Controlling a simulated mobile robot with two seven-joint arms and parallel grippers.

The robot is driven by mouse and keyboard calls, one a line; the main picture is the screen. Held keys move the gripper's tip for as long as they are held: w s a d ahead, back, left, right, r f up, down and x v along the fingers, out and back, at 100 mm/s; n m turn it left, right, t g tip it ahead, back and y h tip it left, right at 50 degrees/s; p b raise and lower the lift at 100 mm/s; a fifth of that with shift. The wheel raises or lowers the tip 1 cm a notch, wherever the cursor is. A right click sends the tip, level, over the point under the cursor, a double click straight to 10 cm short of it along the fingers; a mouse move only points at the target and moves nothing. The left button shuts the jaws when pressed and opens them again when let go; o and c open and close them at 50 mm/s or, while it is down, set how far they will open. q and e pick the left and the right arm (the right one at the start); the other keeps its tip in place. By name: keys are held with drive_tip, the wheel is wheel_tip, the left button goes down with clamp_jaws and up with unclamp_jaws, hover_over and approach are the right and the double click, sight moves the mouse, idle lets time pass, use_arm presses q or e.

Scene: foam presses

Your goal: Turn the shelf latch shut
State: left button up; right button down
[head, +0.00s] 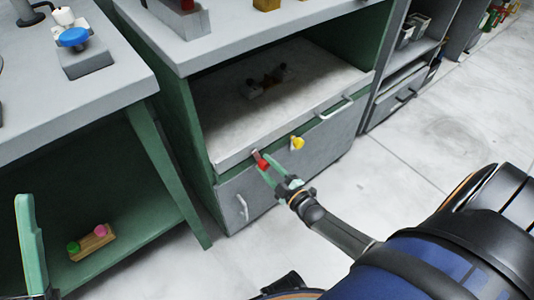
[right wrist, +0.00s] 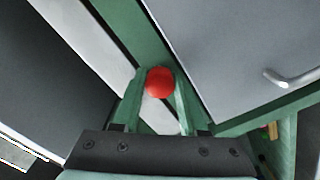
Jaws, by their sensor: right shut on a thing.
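A small red knob (head: 262,163) sits on the front edge of the cabinet shelf (head: 232,135), with a short brownish bar beside it. My right gripper (head: 267,173) is shut on this knob. In the right wrist view the red knob (right wrist: 160,82) shows between my two green fingertips (right wrist: 160,96). The fingers hide part of the latch, so its exact angle is hard to tell. A yellow knob (head: 297,142) sits farther right along the same front. My left gripper (head: 30,235) shows only partly at the left edge, and its opening cannot be told.
A dark-knobbed object (head: 267,82) rests inside the cabinet. A wooden block with green and pink knobs (head: 92,243) stands on the lower left shelf. The floor (head: 440,130) at right is clear.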

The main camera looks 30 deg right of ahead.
use_arm(q)
drive_tip(key=shift+r, duration=0.15)
use_arm(e)
drive_tip(key=shift+m, duration=1.7)
drive_tip(key=shift+a+f, duration=0.1)
drive_tip(key=shift+c, duration=2.2)
unclamp_jaws()
drive_tip(key=shift+s, duration=0.1)
drive_tip(key=shift+s+p, duration=0.35)
drive_tip(key=shift+s, duration=0.05)
use_arm(q)
wheel_tip(320, 180, up, 3)
drive_tip(key=p, duration=0.2)
drive_tip(key=shift+a+m+p, duration=0.15)
drive_tip(key=shift+m+p, duration=0.2)
drive_tip(key=shift+m, duration=0.05)
use_arm(e)
drive_tip(key=s+d, duration=0.1)
drive_tip(key=s, duration=1)
drive_tip(key=shift+s, duration=0.25)
use_arm(q)
drive_tip(key=shift+r, duration=0.15)
